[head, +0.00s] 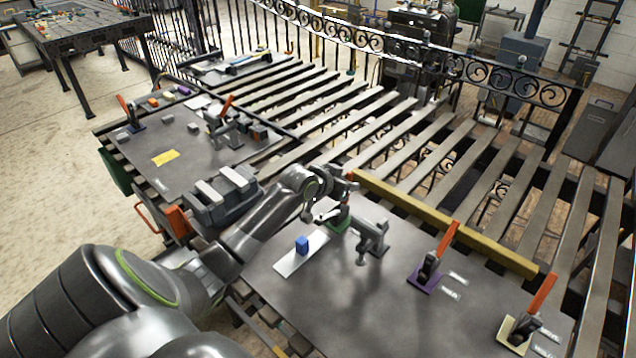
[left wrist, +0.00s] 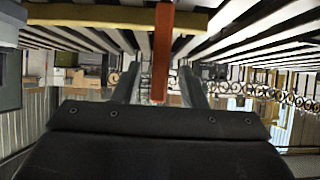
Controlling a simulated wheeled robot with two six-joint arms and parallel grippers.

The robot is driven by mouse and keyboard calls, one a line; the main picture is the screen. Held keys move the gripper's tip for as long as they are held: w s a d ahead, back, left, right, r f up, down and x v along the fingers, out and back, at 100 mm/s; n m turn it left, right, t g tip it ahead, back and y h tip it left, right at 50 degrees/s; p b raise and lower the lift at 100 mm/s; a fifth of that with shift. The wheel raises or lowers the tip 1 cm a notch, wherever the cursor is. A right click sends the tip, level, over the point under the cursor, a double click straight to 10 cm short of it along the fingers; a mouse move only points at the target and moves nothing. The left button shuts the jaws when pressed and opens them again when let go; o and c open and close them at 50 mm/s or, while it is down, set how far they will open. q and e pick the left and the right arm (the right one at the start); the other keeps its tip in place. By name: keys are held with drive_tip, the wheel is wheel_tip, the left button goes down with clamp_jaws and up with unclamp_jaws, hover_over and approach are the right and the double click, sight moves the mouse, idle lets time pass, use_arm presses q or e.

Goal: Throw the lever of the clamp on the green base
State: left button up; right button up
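The clamp's green base (head: 338,219) is on the dark table, just below my left gripper in the head view. My left gripper (head: 338,190) is at that clamp, and much of the clamp is hidden behind it. In the left wrist view an orange lever (left wrist: 163,55) stands between the two fingers of my left gripper (left wrist: 160,88). A gap shows on each side of the lever, so the fingers look open around it. My right gripper is in neither view.
A clamp on a purple base (head: 425,280) and one on a pale yellow base (head: 515,335) stand to the right, orange levers raised. A grey bracket (head: 373,236) stands close right of the green base.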

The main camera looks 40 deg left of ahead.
use_arm(q)
drive_tip(key=d+b+v, duration=0.1)
drive_tip(key=v, duration=1.3)
drive_tip(key=shift+s+a+r, duration=0.15)
drive_tip(key=shift+s+a, duration=0.05)
drive_tip(key=shift+a, duration=0.25)
drive_tip(key=shift+w+a, duration=0.1)
